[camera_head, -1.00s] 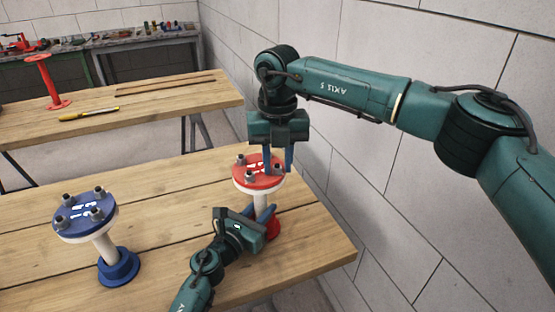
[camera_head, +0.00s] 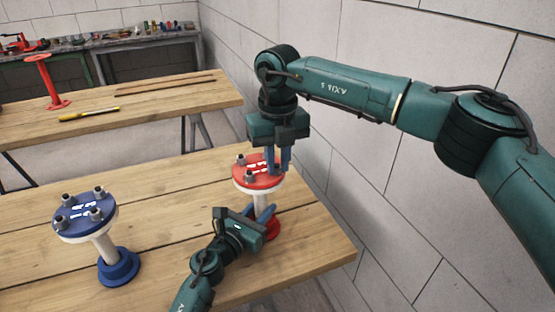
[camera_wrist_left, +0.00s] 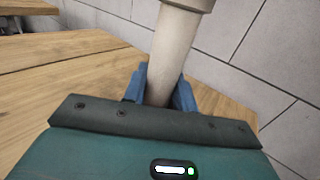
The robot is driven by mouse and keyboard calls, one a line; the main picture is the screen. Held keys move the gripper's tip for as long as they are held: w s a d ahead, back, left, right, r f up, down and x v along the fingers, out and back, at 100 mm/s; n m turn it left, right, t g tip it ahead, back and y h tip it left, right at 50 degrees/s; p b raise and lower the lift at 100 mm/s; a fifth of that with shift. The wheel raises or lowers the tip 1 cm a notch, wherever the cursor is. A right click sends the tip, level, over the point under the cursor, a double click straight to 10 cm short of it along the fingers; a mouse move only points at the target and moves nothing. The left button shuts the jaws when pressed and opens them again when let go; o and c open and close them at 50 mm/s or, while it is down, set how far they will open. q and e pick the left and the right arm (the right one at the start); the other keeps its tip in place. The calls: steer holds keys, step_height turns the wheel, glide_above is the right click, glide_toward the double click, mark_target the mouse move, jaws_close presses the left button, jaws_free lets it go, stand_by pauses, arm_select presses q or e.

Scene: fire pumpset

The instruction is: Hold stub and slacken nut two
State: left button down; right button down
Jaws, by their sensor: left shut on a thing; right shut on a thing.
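The red-topped stub (camera_head: 257,180) stands upright near the right end of the front table, with several grey nuts on its red flange. My left gripper (camera_head: 268,214) is shut on its pale pipe below the flange. In the left wrist view the pipe (camera_wrist_left: 173,50) stands between the blue fingers (camera_wrist_left: 160,88). My right gripper (camera_head: 278,160) points straight down over the flange's right side, shut on a nut that its blue fingers mostly hide. Another nut (camera_head: 241,159) shows at the flange's back left.
A blue-topped stub (camera_head: 88,218) with several nuts stands to the left on the same wooden table (camera_head: 160,205). A rear table (camera_head: 150,98) holds a red stub (camera_head: 48,82) and a yellow tool (camera_head: 88,114). A block wall is close on the right.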

steer(key=n, duration=0.7)
steer(key=shift+w+d, duration=0.1)
steer(key=shift+d, duration=0.05)
steer(key=n, duration=0.6)
steer(key=shift+w+n, duration=0.15)
steer(key=shift+n, duration=0.15)
steer(key=n, duration=0.5)
steer(key=shift+w, duration=0.1)
steer(key=n, duration=0.6)
steer(key=shift+w, duration=0.1)
arm_select(q)
steer(key=shift+f, duration=0.1)
arm_select(e)
steer(key=c, duration=1.3)
jaws_free()
steer(key=shift+c, duration=0.2)
